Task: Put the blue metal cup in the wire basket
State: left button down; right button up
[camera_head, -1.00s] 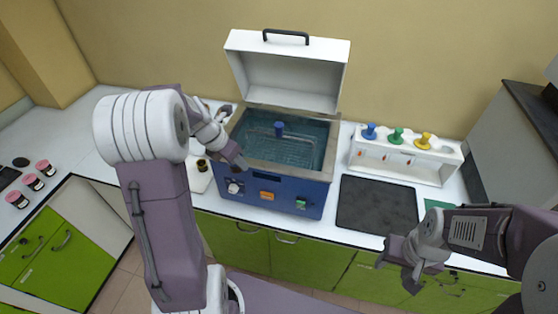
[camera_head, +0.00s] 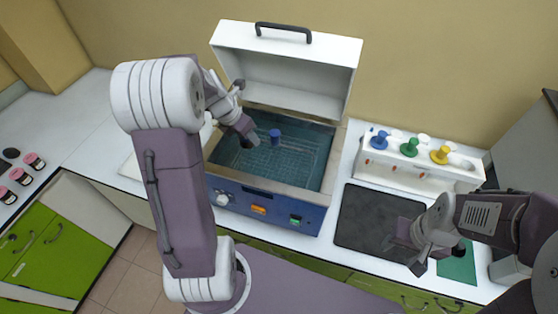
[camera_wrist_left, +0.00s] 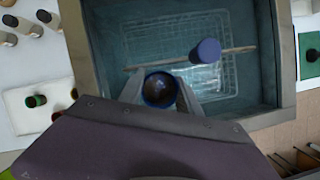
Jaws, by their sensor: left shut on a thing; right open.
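My left gripper (camera_wrist_left: 160,92) is shut on the blue metal cup (camera_wrist_left: 147,101), seen from above in the left wrist view with a blue rim and dark inside. In the head view this gripper (camera_head: 250,140) is above the left part of the open bath, and the cup is hard to make out there. The wire basket (camera_wrist_left: 135,50) lies in the bath just beyond the cup. A bar crosses it with a blue knob (camera_wrist_left: 207,50), which also shows in the head view (camera_head: 275,134). My right gripper (camera_head: 418,268) is open and empty near the counter's front edge.
The bath (camera_head: 265,208) has its white lid (camera_head: 290,75) raised behind it. To the right are a white rack (camera_head: 415,178) with coloured knobs and a dark mat (camera_head: 372,215). A white tray (camera_wrist_left: 30,107) lies left of the bath in the left wrist view.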

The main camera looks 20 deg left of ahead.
aim_at(276, 170)
pick_arm(q)
jog(key=f+b, duration=0.1)
jog(key=f, duration=0.3)
jog(key=f+b, duration=0.2)
jog(key=f, duration=0.3)
jog(key=f+b, duration=0.1)
jog(key=f, duration=0.4)
jog(key=shift+s+d, duration=0.15)
jog(key=shift+s, duration=0.15)
jog(key=d, duration=0.2)
jog(key=d+r+p, duration=0.1)
jog(key=shift+w+d, duration=0.5)
jog(key=shift+d, duration=0.15)
jog(key=d, duration=0.1)
jog(key=w+d+p, duration=0.1)
jog(key=shift+d, duration=0.3)
jog(key=shift+w+d+f+b, duration=0.1)
jog(key=shift+d+f+b, duration=0.1)
jog(key=shift+f+b, duration=0.45)
pick_arm(e)
jog(key=f, duration=0.1)
jog(key=s+f, duration=0.1)
jog(key=f, duration=0.1)
jog(key=shift+d, duration=0.1)
pick_arm(q)
jog(key=shift+f, duration=0.15)
jog(key=c, duration=0.8)
grip_release()
jog(key=shift+c, duration=0.2)
